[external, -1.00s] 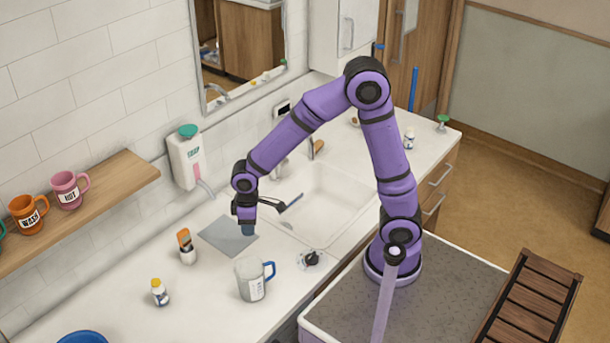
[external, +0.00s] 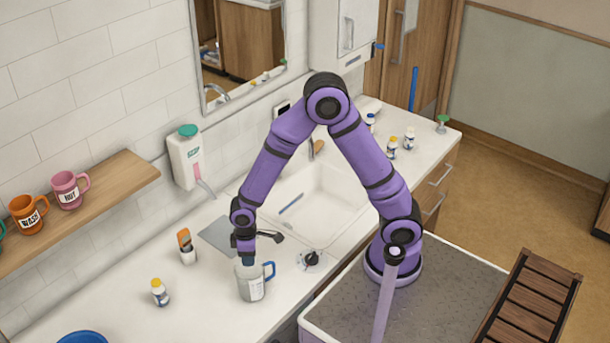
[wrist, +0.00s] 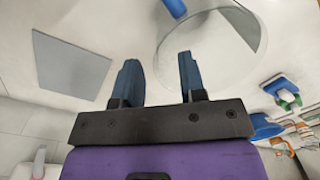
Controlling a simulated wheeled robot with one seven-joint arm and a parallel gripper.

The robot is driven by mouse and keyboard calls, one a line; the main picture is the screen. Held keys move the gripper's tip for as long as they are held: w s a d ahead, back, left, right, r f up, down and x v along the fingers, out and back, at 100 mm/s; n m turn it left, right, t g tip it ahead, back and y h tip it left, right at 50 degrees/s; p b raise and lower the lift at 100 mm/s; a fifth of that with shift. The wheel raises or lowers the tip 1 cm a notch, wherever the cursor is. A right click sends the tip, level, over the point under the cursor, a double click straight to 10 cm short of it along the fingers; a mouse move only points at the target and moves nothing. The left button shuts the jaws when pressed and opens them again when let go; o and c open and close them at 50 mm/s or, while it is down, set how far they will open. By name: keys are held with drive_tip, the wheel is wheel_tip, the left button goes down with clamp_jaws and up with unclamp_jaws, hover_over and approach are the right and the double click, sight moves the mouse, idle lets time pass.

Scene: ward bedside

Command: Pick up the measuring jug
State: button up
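The measuring jug (external: 252,287) is a clear grey jug with a blue handle, upright on the white counter. Its round rim (wrist: 247,22) and blue handle show at the top of the wrist view. My gripper (external: 246,262) points down at the jug's mouth, over its rear left side in the external view. In the wrist view my gripper (wrist: 158,75) has its two blue fingers spread apart with nothing clasped between them. The right finger overlaps the jug's rim in the picture; I cannot tell whether they touch.
A grey mat (external: 215,236) lies behind the jug. A dark round item (external: 310,259) sits to its right. An orange-topped container (external: 186,247) and a yellow-capped bottle (external: 159,291) stand to its left. The sink (external: 325,195) is beyond. Counter in front is clear.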

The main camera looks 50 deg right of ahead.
drive_tip(key=shift+f, duration=1.2)
clamp_jaws()
